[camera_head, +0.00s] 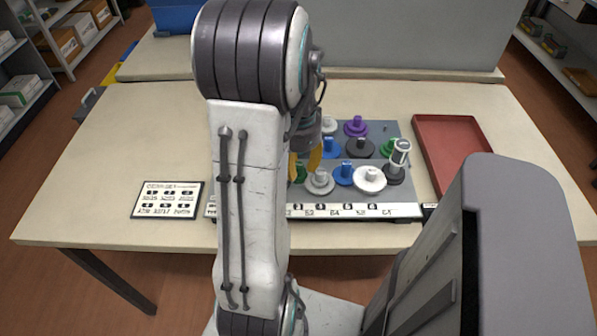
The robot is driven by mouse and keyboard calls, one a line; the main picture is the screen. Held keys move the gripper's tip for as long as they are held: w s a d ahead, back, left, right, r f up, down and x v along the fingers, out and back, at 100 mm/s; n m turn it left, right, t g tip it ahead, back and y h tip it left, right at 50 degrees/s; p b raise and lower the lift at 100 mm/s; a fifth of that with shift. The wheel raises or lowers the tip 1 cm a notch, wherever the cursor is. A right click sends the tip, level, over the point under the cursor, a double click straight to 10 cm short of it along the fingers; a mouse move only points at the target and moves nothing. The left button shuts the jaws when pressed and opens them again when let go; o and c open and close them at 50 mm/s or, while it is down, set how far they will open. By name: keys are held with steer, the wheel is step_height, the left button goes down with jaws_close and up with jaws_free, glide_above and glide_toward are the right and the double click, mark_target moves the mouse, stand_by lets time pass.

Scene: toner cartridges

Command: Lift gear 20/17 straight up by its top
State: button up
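Several gears with upright hubs stand on a grey board (376,130). My gripper (304,163) has yellow fingertips that look apart, low over the board's left part near the green gear. My arm hides the board's left side.
A red tray (477,133) lies right of the board. A pale ribbed cylinder (400,152) stands tall at the board's right. A label strip (400,211) runs along the front, and a printed card (167,200) lies left.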

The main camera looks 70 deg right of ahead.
steer(key=shift+o, duration=0.4)
jaws_close()
steer(key=shift+r, duration=0.15)
